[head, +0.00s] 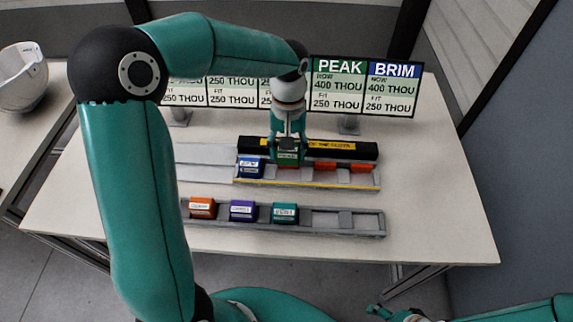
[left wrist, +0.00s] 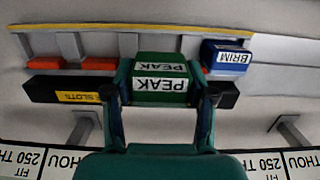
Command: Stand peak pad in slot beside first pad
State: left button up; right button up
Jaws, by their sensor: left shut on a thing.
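My left gripper (head: 288,146) is shut on the green peak pad (head: 287,158), one finger on each side of it in the left wrist view (left wrist: 160,88). The pad (left wrist: 160,70) is upright, with PEAK labels showing. It is over the back slotted rail (head: 308,184), beside the blue BRIM pad (head: 250,168), with a gap between them in the wrist view (left wrist: 228,57). I cannot tell whether its bottom touches the slot. Part of my right gripper (head: 398,315) shows at the bottom edge; its jaws are unclear.
A black bar (head: 360,150) with a yellow label runs behind the rail. Orange blocks (head: 361,169) sit to the right. The front rail (head: 370,222) holds orange (head: 202,208), purple (head: 242,211) and teal (head: 285,213) pads. Sign boards (head: 365,86) stand behind. A white helmet shell (head: 22,80) is far left.

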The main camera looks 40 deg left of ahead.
pick_arm(q)
jog(key=shift+f, duration=3.35)
jog(key=shift+f, duration=0.1)
jog(key=o, duration=1.1)
jog(key=shift+o, duration=0.2)
jog(key=r, duration=0.8)
jog(key=w+r, duration=0.1)
jog(key=r, duration=0.3)
jog(key=shift+a+r, duration=0.1)
jog(key=shift+a, duration=0.3)
